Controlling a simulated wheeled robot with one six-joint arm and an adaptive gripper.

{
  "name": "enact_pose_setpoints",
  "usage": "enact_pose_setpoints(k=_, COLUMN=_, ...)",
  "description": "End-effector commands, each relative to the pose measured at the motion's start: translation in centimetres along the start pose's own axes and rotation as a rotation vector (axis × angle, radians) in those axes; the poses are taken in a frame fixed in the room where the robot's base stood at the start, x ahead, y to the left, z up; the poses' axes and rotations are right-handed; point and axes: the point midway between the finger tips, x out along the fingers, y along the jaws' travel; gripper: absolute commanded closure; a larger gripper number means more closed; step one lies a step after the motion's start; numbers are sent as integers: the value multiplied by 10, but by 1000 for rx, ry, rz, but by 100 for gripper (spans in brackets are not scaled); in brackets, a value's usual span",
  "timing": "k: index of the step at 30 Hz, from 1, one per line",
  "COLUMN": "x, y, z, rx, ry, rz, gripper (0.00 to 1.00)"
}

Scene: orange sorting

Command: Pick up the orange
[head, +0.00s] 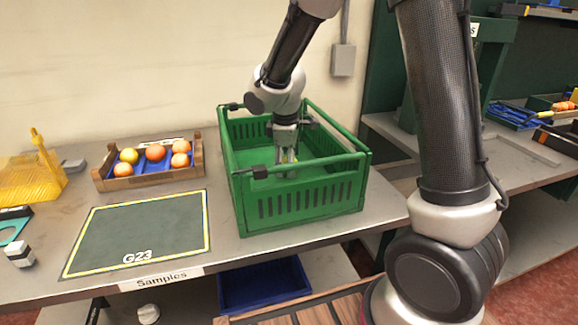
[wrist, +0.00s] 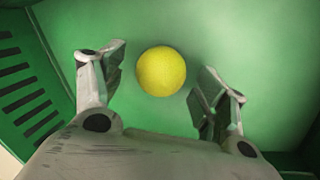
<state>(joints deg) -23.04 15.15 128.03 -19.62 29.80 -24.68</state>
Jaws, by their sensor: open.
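A round yellow fruit (wrist: 161,71) lies on the floor of the green crate (head: 300,204). In the wrist view it sits between and slightly beyond the tips of my open gripper (wrist: 163,66), with space on both sides. In the head view my gripper (head: 287,157) points down inside the crate, and the fruit is mostly hidden behind the fingers and crate wall. Several orange fruits (head: 155,153) and one yellow fruit (head: 129,155) lie in a small wooden box (head: 150,179) to the left of the crate.
The crate's walls surround my gripper. A dark mat marked G23 (head: 140,235) lies on the table left of the crate, with a bare top. A yellow basket (head: 32,178) stands at the far left. A blue bin (head: 263,287) is below the table.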

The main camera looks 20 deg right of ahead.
Motion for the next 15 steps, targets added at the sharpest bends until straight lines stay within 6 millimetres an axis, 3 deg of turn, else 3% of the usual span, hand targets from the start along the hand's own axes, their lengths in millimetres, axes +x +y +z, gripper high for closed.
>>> enact_pose_setpoints(k=8, x=6, y=0, z=0, rx=0, ry=1, rz=0, gripper=27)
enact_pose_setpoints(k=15, x=6, y=0, z=0, rx=0, ry=1, rz=0, gripper=67)
